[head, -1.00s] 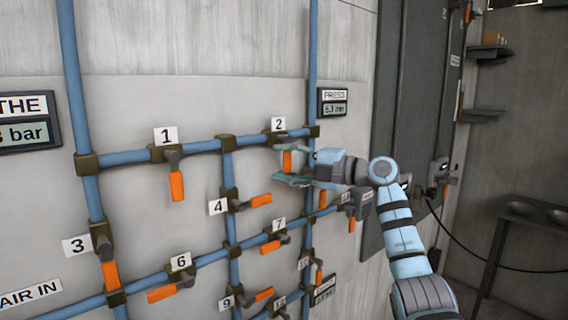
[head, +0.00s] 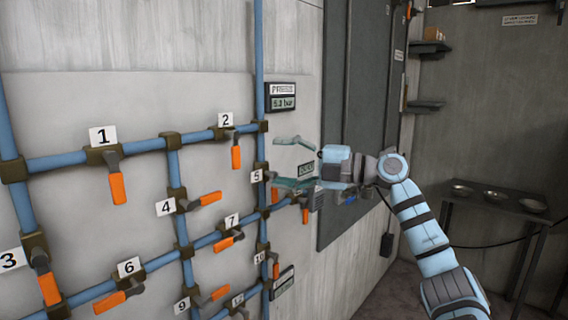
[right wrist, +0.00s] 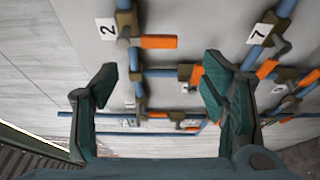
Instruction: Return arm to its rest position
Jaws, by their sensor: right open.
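My right gripper (head: 292,163) is open and empty in the head view, in front of the pipe panel, to the right of valve 2. Its two dark green fingers are spread apart in the right wrist view (right wrist: 160,85), with nothing between them touching. Valve 2's orange handle (head: 236,157) hangs straight down, apart from the fingers; it also shows in the right wrist view (right wrist: 158,42). My right arm (head: 425,235) reaches up from the lower right. My left gripper is not in view.
Blue pipes with numbered orange-handled valves, such as valve 1 (head: 118,190) and valve 7 (head: 223,244), cover the wall at left. A gauge (head: 282,97) hangs near valve 2. A dark table (head: 500,200) with bowls stands at right.

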